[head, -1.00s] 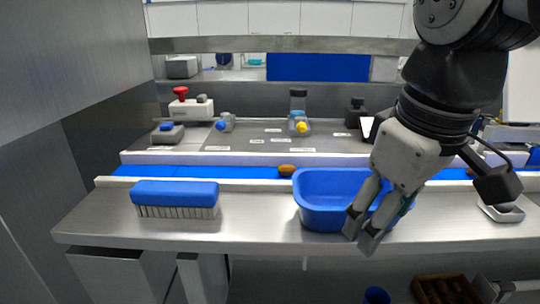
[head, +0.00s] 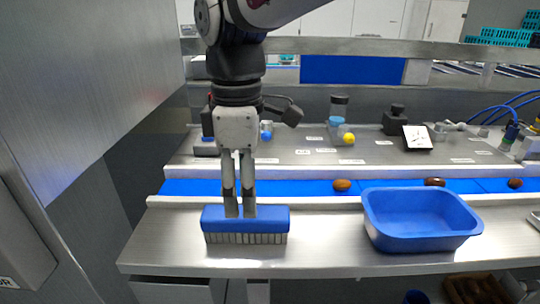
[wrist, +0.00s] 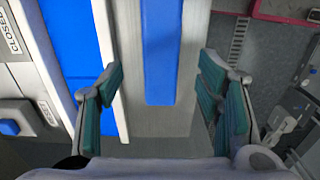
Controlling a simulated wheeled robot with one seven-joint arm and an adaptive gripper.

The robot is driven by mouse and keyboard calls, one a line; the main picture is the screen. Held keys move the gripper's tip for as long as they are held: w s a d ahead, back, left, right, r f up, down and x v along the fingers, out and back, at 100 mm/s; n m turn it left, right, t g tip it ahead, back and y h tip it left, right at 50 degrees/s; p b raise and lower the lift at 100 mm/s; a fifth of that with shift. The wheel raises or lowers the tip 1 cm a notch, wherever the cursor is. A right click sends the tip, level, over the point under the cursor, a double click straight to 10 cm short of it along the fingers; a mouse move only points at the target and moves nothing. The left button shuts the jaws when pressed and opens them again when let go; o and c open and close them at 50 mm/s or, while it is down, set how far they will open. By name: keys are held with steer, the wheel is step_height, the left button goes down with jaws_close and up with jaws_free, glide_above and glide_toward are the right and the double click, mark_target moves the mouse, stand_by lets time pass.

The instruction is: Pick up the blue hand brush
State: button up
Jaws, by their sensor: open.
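The blue hand brush (head: 270,219) lies on the steel bench top at the left, with its pale bristles down. My gripper (head: 241,212) points straight down in the head view, with its fingertips in front of or at the brush's blue back; I cannot tell if they touch it. In the wrist view my gripper (wrist: 162,95) is open, its green-padded fingers wide apart. The blue brush back (wrist: 161,50) shows between and beyond the fingers, with space on both sides.
A blue tub (head: 420,243) stands on the bench to the right of the brush. Behind runs a blue conveyor belt (head: 300,188) with several dates on it. A grey wall (head: 80,100) stands close on the left. The bench between brush and tub is clear.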

mark_target(246, 224)
steer(key=shift+s+f+p, duration=0.1)
steer(key=shift+f+p, duration=0.6)
steer(key=shift+f, duration=2.85)
steer(key=c, duration=1.3)
